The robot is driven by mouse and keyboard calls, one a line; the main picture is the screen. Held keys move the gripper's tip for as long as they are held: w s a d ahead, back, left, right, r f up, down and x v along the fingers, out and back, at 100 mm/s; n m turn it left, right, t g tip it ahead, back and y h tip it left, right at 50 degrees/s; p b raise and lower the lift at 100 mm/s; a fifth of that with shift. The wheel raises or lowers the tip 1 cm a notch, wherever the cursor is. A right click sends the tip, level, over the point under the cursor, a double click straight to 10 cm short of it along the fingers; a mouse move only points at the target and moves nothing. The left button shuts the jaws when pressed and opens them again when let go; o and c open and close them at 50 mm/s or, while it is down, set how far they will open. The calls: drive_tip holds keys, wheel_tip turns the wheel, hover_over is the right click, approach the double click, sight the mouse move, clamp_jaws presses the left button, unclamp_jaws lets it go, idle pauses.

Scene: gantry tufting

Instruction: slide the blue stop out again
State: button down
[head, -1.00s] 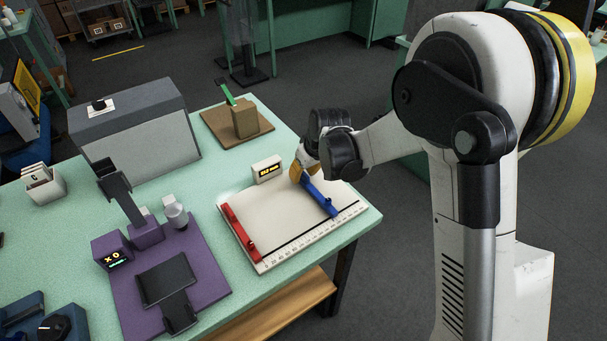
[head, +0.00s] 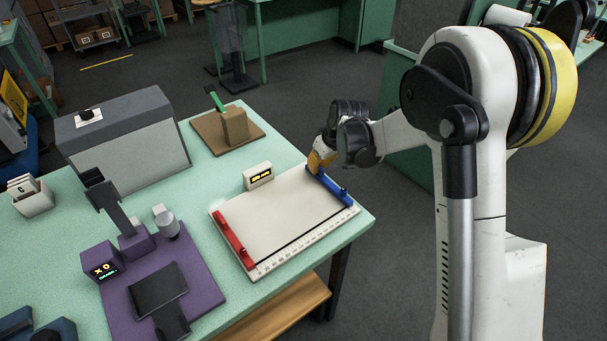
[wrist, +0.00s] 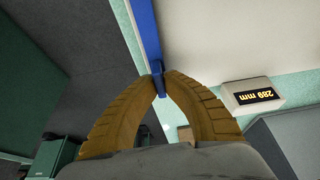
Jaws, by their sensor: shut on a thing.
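The blue stop (head: 330,185) is a long bar lying across the right end of the white measuring board (head: 285,205). It also shows in the wrist view (wrist: 146,35), running away from the fingers. My gripper (head: 318,162) is at the stop's far end, with its tan fingers (wrist: 159,82) closed on it. The red stop (head: 232,238) lies along the board's left end, well apart from the blue one. A small white display (head: 258,176) stands at the board's back edge; in the wrist view its readout (wrist: 254,95) shows 289 mm, upside down.
A scale (head: 295,246) runs along the board's front edge. A purple device (head: 185,265) stands to the left, and a brown block on a board (head: 235,126) is behind. The table's right edge is close beside the blue stop. The board between the stops is clear.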

drive_tip(key=shift+w+d, duration=0.2)
drive_tip(key=shift+d, duration=0.1)
drive_tip(key=c, duration=1.5)
unclamp_jaws()
drive_tip(key=shift+w+d, duration=0.1)
drive_tip(key=shift+d, duration=0.05)
drive_tip(key=v, duration=1.2)
